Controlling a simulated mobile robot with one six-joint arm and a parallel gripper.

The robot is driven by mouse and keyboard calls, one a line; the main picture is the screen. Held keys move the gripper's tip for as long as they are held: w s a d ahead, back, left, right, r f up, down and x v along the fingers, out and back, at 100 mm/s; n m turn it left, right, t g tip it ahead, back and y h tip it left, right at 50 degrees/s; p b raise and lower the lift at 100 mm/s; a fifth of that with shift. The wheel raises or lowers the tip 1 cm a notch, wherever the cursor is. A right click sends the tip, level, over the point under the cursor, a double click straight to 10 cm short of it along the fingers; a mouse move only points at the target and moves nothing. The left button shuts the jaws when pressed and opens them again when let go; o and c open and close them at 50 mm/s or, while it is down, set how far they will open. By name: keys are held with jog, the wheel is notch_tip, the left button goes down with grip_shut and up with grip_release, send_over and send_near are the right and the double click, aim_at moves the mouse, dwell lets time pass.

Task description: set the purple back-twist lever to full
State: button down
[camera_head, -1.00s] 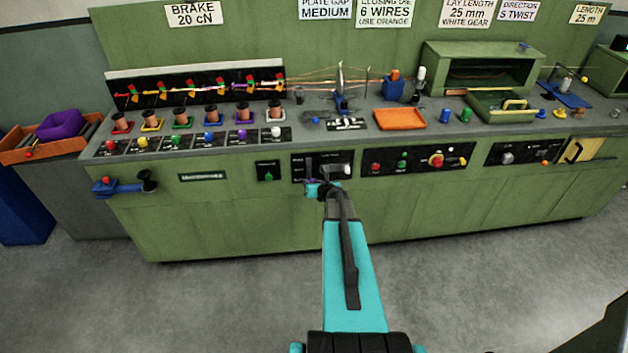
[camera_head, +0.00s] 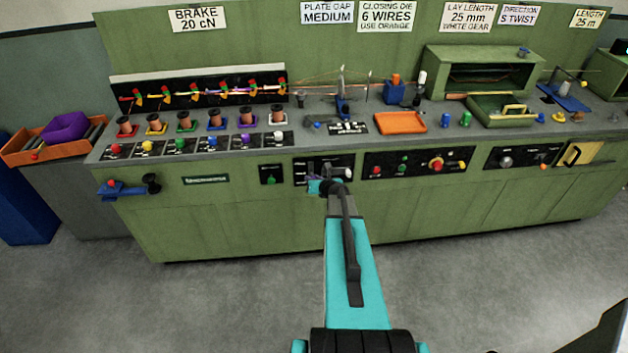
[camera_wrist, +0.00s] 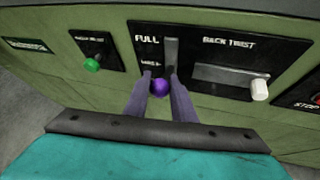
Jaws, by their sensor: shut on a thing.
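The purple back-twist lever knob (camera_wrist: 160,88) shows in the wrist view at the lower end of a vertical grey slot (camera_wrist: 171,58). The word FULL is printed beside the slot's upper end, and another, hard-to-read label is beside its lower part. My gripper (camera_wrist: 161,86) is shut on the knob, with one finger on each side. In the head view my gripper (camera_head: 325,187) is at the black back-twist panel (camera_head: 344,161) on the green bench front, and the arm hides most of the knob.
A horizontal slider with a white knob (camera_wrist: 260,90) is just right of the lever. A green knob (camera_wrist: 92,64) on its own plate is to the left. A panel with red and yellow buttons (camera_head: 436,164) lies further right. The floor before the bench is clear.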

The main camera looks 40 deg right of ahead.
jog(key=shift+w+d+r, duration=0.1)
jog(key=shift+d+r, duration=0.1)
jog(key=shift+r, duration=0.15)
dwell(0.5)
jog(key=c, duration=1.7)
grip_release()
jog(key=shift+o, duration=0.9)
jog(key=shift+a+f, duration=0.1)
jog(key=b+v, duration=0.3)
jog(key=v, duration=1.1)
